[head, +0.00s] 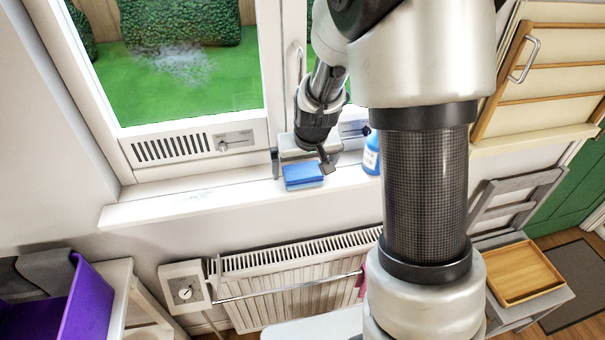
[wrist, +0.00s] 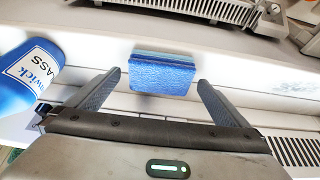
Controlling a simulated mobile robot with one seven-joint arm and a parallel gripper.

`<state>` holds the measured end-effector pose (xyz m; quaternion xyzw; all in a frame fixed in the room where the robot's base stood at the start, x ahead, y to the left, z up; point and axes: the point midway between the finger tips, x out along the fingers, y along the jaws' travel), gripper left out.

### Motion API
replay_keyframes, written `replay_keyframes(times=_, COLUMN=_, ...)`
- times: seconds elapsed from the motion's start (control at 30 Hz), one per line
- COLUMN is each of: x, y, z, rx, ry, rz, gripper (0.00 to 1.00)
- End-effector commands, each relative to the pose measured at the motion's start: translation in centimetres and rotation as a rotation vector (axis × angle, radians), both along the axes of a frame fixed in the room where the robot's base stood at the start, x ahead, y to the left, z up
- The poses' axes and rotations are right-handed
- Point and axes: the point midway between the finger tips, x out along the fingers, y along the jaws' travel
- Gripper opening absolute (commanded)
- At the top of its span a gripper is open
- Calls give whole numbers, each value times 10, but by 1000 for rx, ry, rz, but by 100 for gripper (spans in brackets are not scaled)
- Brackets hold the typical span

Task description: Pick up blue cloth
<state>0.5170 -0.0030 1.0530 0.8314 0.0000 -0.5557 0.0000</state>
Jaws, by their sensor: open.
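The blue cloth (head: 303,175) is a small folded block on the white window sill, near its front edge, in the head view. In the wrist view the blue cloth (wrist: 162,75) sits ahead of my gripper, between the lines of its two fingers. My gripper (head: 302,163) is just behind the cloth over the sill in the head view. In the wrist view my gripper (wrist: 150,88) is open and empty, with one finger to each side of the cloth. I cannot tell if either finger touches it.
A blue bottle (head: 371,154) stands on the sill (head: 210,203) right of the cloth; the bottle (wrist: 25,75) is left in the wrist view. A radiator (head: 290,280) is below. The window is behind. A purple bin (head: 85,305) is lower left.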

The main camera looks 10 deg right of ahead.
Motion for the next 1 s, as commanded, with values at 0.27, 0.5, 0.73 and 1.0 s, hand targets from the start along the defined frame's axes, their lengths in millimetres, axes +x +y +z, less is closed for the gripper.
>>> replay_keyframes(times=0.27, x=0, y=0, z=0, rx=0, ry=0, rz=0, gripper=83)
replay_keyframes(times=0.5, x=0, y=0, z=0, rx=0, ry=-1, rz=0, gripper=56)
replay_keyframes(times=0.73, x=1, y=0, z=6, rx=0, ry=-3, rz=0, gripper=56)
replay_keyframes(times=1.0, x=1, y=0, z=56, rx=1, ry=-7, rz=1, gripper=56)
